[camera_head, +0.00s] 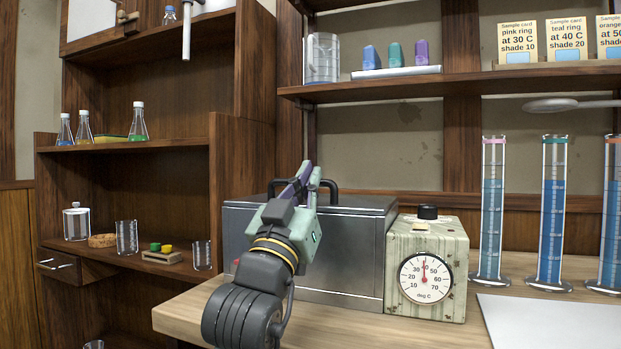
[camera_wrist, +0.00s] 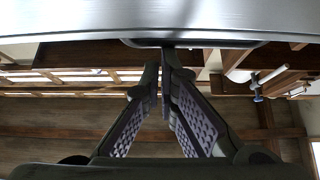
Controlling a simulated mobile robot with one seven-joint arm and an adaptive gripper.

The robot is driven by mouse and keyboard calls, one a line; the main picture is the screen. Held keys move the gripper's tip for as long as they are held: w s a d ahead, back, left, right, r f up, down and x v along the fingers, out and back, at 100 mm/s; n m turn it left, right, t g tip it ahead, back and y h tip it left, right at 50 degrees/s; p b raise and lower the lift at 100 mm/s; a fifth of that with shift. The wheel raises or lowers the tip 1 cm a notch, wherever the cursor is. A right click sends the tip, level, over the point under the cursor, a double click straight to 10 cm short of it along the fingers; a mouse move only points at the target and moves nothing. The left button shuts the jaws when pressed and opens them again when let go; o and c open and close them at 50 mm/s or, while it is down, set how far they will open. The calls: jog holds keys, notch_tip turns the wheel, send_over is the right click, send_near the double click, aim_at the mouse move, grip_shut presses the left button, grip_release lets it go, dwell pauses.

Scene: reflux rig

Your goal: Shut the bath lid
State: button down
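The bath (camera_head: 345,262) is a grey metal box on the bench. Its lid (camera_head: 365,204) looks level across the top; I cannot tell whether a small gap is left under it. A black bar handle (camera_head: 331,186) stands on the lid, partly hidden by my gripper. My gripper (camera_head: 309,168) is in front of the bath, its purple-padded fingers reaching up to the handle. In the wrist view the fingertips (camera_wrist: 162,68) come together with nothing seen between them. A bright metal surface (camera_wrist: 100,18) and a dark handle-like bar (camera_wrist: 195,43) lie just beyond them; contact is unclear.
A dial box (camera_head: 428,268) stands right against the bath. Tall blue-filled cylinders (camera_head: 552,215) and a white sheet (camera_head: 550,320) are farther right. A shelf (camera_head: 450,88) with glassware and cards is above. Shelves with flasks (camera_head: 138,122) stand left. Bare bench (camera_head: 400,332) lies in front.

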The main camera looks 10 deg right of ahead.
jog(key=v, duration=1.1)
jog(key=shift+s+f, duration=0.2)
jog(key=shift+a, duration=0.15)
